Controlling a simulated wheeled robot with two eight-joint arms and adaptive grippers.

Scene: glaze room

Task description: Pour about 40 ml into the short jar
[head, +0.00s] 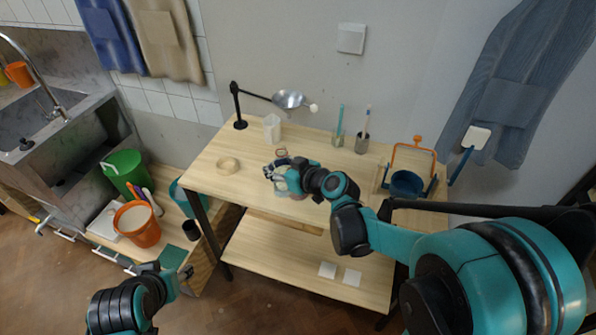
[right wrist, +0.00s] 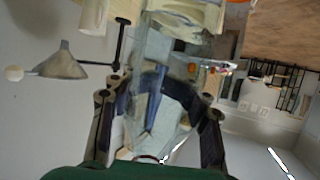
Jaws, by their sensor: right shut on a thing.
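My right gripper (head: 276,172) is over the front middle of the wooden table, shut on a clear glass vessel. The vessel (right wrist: 185,50) fills the middle of the right wrist view between the two dark fingers (right wrist: 160,125). In the head view it is mostly hidden by the hand. I cannot tell its liquid level or whether anything flows from it. A translucent whitish container (head: 272,128) stands upright at the back of the table, behind the hand and apart from it. I cannot tell which vessel is the short jar.
A tan ring (head: 228,165) lies at left. Two holders with tools (head: 362,142) stand behind.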

